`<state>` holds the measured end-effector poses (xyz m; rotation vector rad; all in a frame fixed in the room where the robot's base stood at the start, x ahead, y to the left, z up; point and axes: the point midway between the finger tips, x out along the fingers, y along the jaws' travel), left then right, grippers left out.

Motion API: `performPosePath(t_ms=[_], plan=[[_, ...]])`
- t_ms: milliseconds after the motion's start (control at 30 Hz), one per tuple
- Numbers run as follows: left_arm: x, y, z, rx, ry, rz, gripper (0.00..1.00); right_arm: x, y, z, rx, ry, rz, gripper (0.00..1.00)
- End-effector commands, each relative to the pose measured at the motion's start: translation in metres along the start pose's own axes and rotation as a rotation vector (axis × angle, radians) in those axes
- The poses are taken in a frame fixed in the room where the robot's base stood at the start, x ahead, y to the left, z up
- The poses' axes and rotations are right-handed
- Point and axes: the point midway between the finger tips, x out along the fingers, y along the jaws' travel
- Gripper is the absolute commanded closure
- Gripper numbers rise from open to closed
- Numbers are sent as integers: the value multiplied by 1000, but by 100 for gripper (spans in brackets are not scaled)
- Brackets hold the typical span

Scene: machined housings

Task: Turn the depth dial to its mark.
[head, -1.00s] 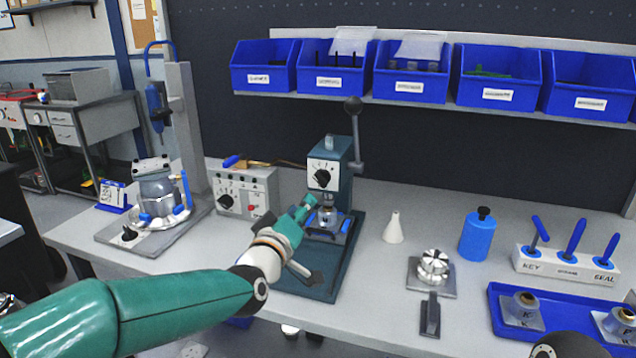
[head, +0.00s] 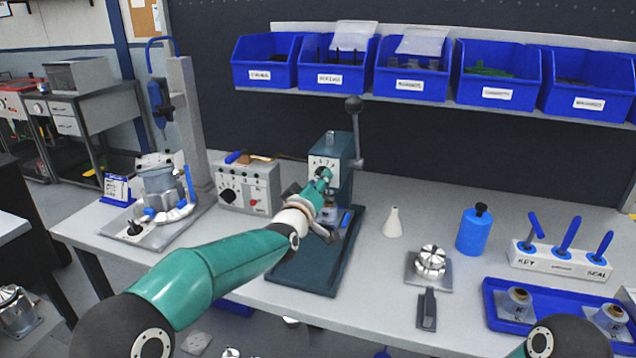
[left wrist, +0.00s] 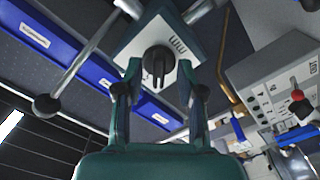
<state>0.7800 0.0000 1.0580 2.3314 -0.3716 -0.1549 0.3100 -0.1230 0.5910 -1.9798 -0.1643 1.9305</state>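The depth dial (left wrist: 157,63) is a black knob on a white marked plate on the front of the green press (head: 343,150). My left gripper (left wrist: 159,72) is open, with one finger on each side of the dial in the left wrist view. Gaps show between the fingers and the knob, and I cannot tell how far the tips reach along it. In the head view my left gripper (head: 323,180) is in front of the press head and covers the dial. The plate's upper part shows above it. The pointer's exact mark is too small to read. My right gripper is out of view.
The press lever (head: 356,135) with its ball knob rises at the press's right. A control box (head: 247,187) stands to the left. A white cone (head: 393,222), a silver chuck fixture (head: 431,262) and a blue bottle (head: 474,232) stand to the right. Blue bins hang behind.

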Motion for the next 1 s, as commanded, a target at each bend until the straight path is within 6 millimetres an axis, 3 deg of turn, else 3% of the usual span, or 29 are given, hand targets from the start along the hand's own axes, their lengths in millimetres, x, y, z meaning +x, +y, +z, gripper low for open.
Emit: performPosePath(t_ms=[67, 300, 667, 1000], plan=[[0, 0, 0, 0, 0, 0, 61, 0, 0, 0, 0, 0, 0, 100], [0, 0, 0, 0, 0, 0, 100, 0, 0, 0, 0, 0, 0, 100], [0, -2, 0, 21, 0, -2, 100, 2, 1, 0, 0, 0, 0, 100], [0, -3, 1, 190, 0, -3, 100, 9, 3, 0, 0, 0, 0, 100]])
